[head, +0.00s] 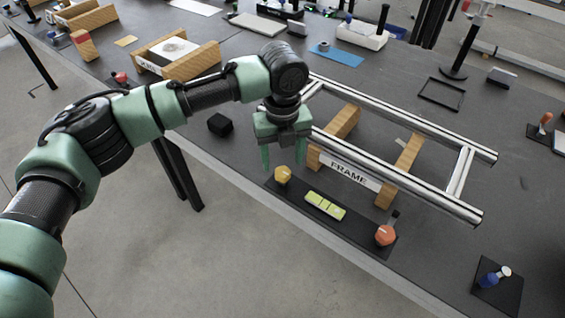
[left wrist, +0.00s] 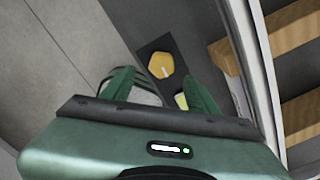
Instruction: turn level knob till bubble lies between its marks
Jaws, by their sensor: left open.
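The level (head: 325,206) is a yellow-green vial with dark marks on a black base plate (head: 350,228). The bubble is too small to make out. A yellow knob (head: 282,175) stands at the plate's left end and an orange-red knob (head: 386,235) at its right end. My left gripper (head: 284,160) points down with its fingers apart, above and close to the yellow knob, holding nothing. In the left wrist view the yellow knob (left wrist: 161,65) shows beyond the fingers, and part of the vial (left wrist: 181,101) is partly hidden by the right finger. My right gripper is not in view.
A metal tube frame (head: 400,178) rests on wooden blocks (head: 402,168) behind the level, close to my left gripper. A white FRAME label (head: 349,174) faces front. A black cube (head: 220,124) lies left. A blue-handled item (head: 494,276) stands front right. The table's front edge is close by.

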